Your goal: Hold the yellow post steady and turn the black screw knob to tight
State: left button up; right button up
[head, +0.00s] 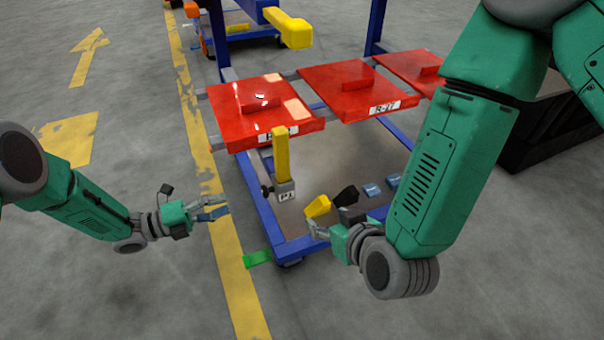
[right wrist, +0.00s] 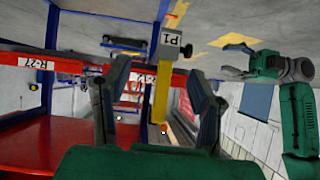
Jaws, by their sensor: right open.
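The yellow post (head: 281,152) stands upright at the near left of the blue frame, with a grey block (head: 286,188) marked P1 at its lower end. The small black screw knob (head: 266,190) sticks out of the block's left side. My left gripper (head: 228,204) is open and empty, left of the knob and apart from it. My right gripper (head: 312,228) is open below and right of the block, apart from it. In the right wrist view the yellow post (right wrist: 161,97) shows beyond and between its two fingers, and my left gripper (right wrist: 229,57) is at the right.
Red panels (head: 345,86) lie on the blue frame (head: 262,212) behind the post. A green piece (head: 257,258) is at the frame's near corner. The floor at left is clear.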

aim_at(283, 152)
jog(key=w+a+r+t, duration=0.3)
jog(key=w+a+r, duration=0.15)
jog(key=r, duration=0.45)
pick_arm(q)
jog(key=shift+d, duration=0.15)
pick_arm(e)
jog(key=shift+y, duration=0.4)
jog(key=x, duration=1.3)
jog(key=shift+w+f, duration=0.2)
